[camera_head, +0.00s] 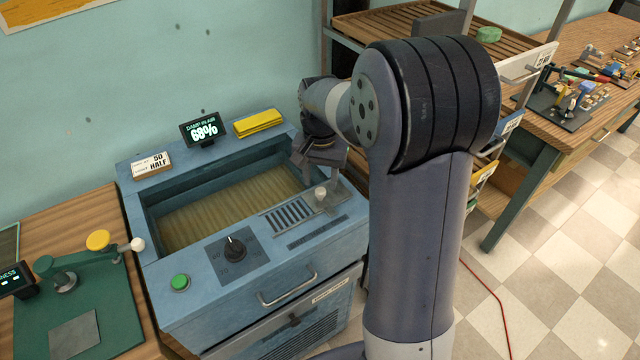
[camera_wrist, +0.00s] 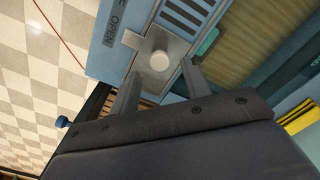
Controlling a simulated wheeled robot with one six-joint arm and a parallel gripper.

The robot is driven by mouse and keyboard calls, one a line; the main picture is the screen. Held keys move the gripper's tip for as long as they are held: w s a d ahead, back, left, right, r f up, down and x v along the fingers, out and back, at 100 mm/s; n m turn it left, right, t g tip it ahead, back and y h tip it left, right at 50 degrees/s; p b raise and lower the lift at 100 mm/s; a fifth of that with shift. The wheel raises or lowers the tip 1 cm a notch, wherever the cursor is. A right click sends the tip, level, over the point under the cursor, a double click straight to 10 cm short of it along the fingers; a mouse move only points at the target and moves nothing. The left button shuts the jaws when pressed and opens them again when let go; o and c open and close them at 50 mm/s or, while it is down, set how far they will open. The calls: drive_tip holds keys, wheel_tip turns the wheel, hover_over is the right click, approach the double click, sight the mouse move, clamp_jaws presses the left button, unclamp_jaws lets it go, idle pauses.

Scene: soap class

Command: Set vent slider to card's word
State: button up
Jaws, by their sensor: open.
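The vent slider (camera_head: 320,197) is a metal plate with a pale round knob, at the right end of the slotted vent grille (camera_head: 287,216) on the blue cabinet's top. Several slots show uncovered to its left. In the wrist view the slider's knob (camera_wrist: 160,61) is close to the printed word OPEN (camera_wrist: 112,28). The white card (camera_head: 152,165) on the back rim shows "50" above and "HALF" below; its smaller words are hard to read. My gripper (camera_wrist: 160,84) is open and empty, its fingers to either side of the knob's near side in the wrist view, apparently not touching it.
The blue cabinet (camera_head: 200,300) has a dial (camera_head: 234,248), a green button (camera_head: 180,282) and a sunken slatted bay. A display (camera_head: 203,129) reading 68% and a yellow block (camera_head: 258,123) stand on its back rim. A wooden rack (camera_head: 390,22) stands behind my arm.

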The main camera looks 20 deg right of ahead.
sight(320, 190)
drive_tip(key=shift+f, duration=1.6)
drive_tip(key=shift+c, duration=0.2)
clamp_jaws()
